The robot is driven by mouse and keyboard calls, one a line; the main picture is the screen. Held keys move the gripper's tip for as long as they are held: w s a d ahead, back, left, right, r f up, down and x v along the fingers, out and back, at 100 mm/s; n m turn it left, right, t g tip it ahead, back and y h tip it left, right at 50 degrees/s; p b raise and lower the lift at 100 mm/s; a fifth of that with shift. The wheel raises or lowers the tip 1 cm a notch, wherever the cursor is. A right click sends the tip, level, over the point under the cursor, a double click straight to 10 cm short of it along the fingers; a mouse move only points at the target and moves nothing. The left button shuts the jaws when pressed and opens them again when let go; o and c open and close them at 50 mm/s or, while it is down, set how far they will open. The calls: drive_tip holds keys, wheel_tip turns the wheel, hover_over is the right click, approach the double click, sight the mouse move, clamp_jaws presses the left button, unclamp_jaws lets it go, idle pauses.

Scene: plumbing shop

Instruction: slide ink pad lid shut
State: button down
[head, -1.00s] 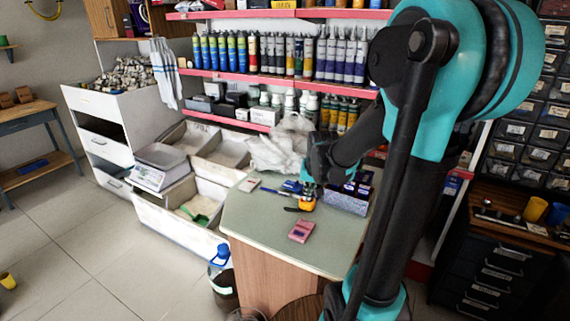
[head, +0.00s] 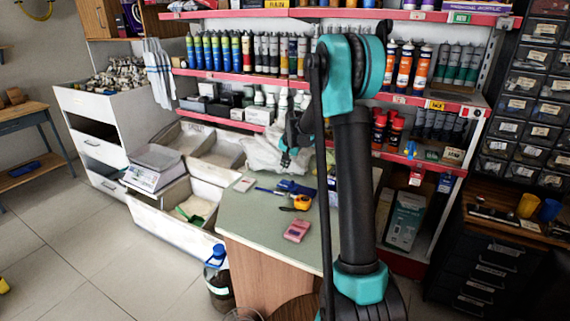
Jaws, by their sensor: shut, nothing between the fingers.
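A small flat pink-red case (head: 297,229), which looks like the ink pad, lies on the grey-green counter top (head: 252,229) near its front right edge. It is too small in the picture to tell how far its lid is open. My gripper (head: 285,161) is above the back part of the counter, in front of a crumpled whitish bag (head: 262,152). It is well apart from the case, behind it and above it. Its fingers look small and are shut with nothing visible in them.
A yellow-orange tape measure (head: 301,203), blue items (head: 290,188) and a small pale box (head: 244,184) lie at the back of the counter. Shelves of bottles stand behind. The counter's front left is clear. My arm hides part of the right side.

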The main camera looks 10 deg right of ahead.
sight(285, 183)
drive_tip(key=shift+f, duration=3.95)
drive_tip(key=shift+s+d, duration=0.95)
drive_tip(key=shift+d, duration=0.25)
drive_tip(key=shift+s+d, duration=0.9)
drive_tip(key=shift+d, duration=0.25)
drive_tip(key=shift+s+d, duration=0.85)
drive_tip(key=shift+d, duration=0.25)
drive_tip(key=shift+w+a, duration=0.1)
drive_tip(key=shift+a, duration=0.1)
drive_tip(key=shift+r, duration=0.15)
drive_tip(key=shift+w+r, duration=0.15)
drive_tip(key=shift+r, duration=3.2)
